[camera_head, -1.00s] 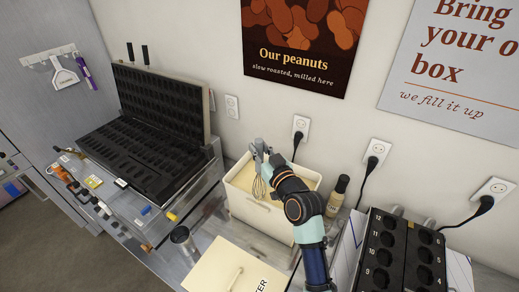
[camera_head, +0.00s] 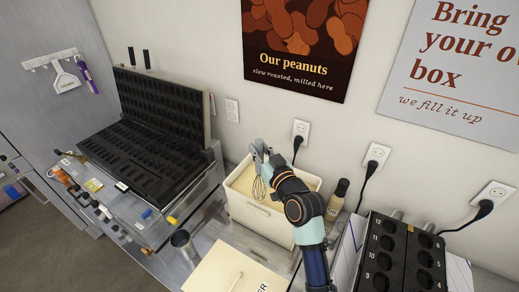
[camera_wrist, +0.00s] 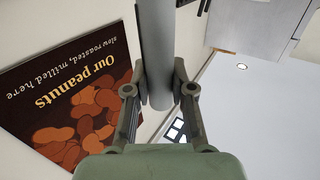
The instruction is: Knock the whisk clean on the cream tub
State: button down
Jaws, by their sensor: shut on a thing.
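The cream tub (camera_head: 262,215) is a white rectangular box with pale cream inside, on the counter below the wall poster. My gripper (camera_head: 262,153) is above the tub's left part, shut on the whisk's handle. The whisk (camera_head: 258,188) hangs down with its wire loops at the tub's cream side; I cannot tell whether they touch the rim or the cream. In the wrist view the grey handle (camera_wrist: 156,50) stands between the two fingers of my gripper (camera_wrist: 160,92). My arm hides part of the tub's right side.
An open black waffle-like mould (camera_head: 150,120) stands to the left. A bottle (camera_head: 338,195) and a black numbered moulded device (camera_head: 402,255) are to the right.

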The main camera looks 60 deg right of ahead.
aim_at(259, 142)
notch_tip(259, 142, down, 2)
jog(key=shift+f+b, duration=0.1)
jog(key=shift+b, duration=0.55)
jog(key=shift+r+p, duration=2.45)
jog(key=shift+r, duration=0.85)
jog(key=shift+f, duration=0.1)
jog(key=shift+a, duration=0.1)
